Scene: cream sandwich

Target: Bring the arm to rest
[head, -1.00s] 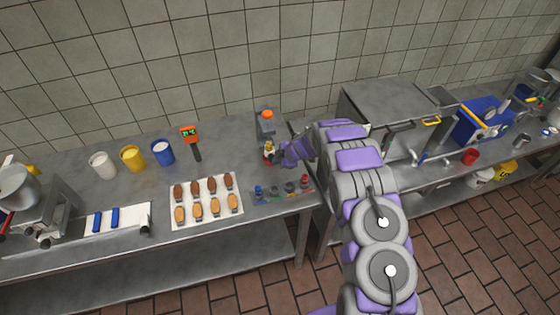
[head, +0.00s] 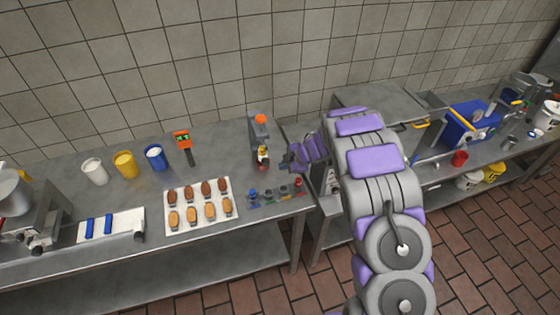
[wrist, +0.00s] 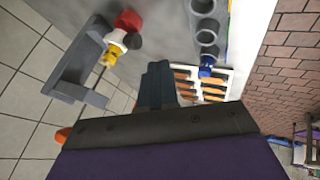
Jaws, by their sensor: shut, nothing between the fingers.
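My purple and grey arm reaches over the right end of the steel table (head: 90,262) in the head view. My gripper (head: 287,162) is shut and empty, just right of a small upright item with a yellow and red top (head: 262,157) in a grey stand (head: 258,135). In the wrist view my shut gripper fingers (wrist: 158,85) point toward the white tray, touching nothing that I can see. The yellow, white and red item (wrist: 122,38) is at the upper left there.
The white tray (head: 201,206) holds several brown and tan cookies. A rack (head: 276,195) with coloured pieces lies right of it. White, yellow and blue cups (head: 155,158) and an orange thermometer (head: 183,142) stand behind.

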